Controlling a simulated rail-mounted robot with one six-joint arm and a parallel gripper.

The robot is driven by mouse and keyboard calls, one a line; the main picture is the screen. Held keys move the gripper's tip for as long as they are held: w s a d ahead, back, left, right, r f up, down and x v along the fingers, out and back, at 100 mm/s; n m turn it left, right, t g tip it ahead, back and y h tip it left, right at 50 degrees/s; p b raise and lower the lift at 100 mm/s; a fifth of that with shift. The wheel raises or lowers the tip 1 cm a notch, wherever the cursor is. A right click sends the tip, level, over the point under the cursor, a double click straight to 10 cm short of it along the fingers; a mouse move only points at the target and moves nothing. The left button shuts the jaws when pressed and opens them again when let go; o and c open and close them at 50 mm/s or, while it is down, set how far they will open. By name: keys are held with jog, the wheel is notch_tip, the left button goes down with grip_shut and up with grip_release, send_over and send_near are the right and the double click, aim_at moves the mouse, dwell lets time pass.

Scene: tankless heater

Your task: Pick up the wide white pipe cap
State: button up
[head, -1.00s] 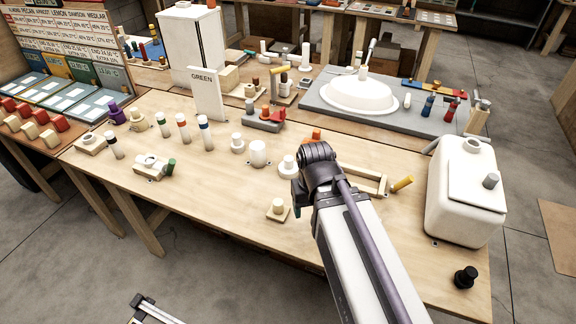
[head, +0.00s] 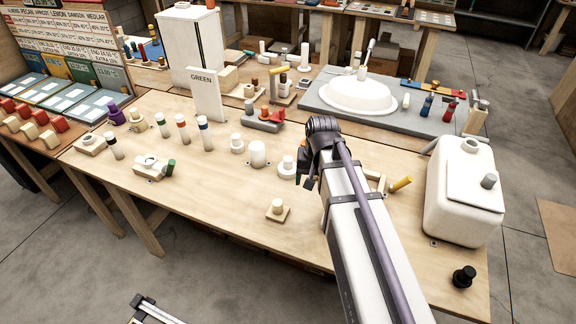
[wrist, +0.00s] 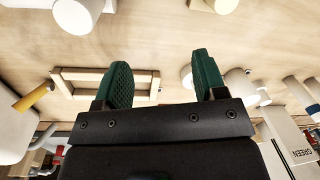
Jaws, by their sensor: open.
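Several white round pieces could be the wide white pipe cap, and I cannot tell for sure which it is. A broad white cylinder (wrist: 78,14) is cut off at the top left of the wrist view and appears hidden behind my arm in the head view. The flanged piece is partly behind a finger in the wrist view (wrist: 238,84). My gripper (wrist: 160,62) has its green fingers apart, empty, above the table.
A wooden frame (wrist: 75,82) lies beneath my gripper, with a yellow-handled piece (head: 401,183) beside it. The white tank (head: 464,205) stands to the right. A small cream peg on a plate (head: 278,209) sits nearer the front edge. Bare tabletop (head: 215,205) lies to its left.

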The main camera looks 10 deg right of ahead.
jog(key=w+d+m+y, duration=0.2)
jog(key=w+m, duration=0.6)
jog(key=w, duration=0.4)
jog(key=m+t+y, duration=0.1)
jog(key=m, duration=1)
send_near(287, 158)
jog(key=b+x, duration=0.4)
jog(key=b, duration=0.1)
jog(key=shift+s+f, duration=0.3)
jog(key=shift+f, duration=0.15)
jog(key=shift+w+a+f, duration=0.1)
jog(key=shift+f, duration=0.1)
jog(key=shift+r, duration=0.1)
jog(key=b+x, duration=0.5)
jog(key=shift+w, duration=0.15)
jog(key=shift+r, duration=0.1)
jog(key=shift+c, duration=0.2)
jog(key=c, duration=1.2)
jog(key=shift+o, duration=0.2)
notch_tip(287, 158, up, 10)
jog(key=p, duration=1)
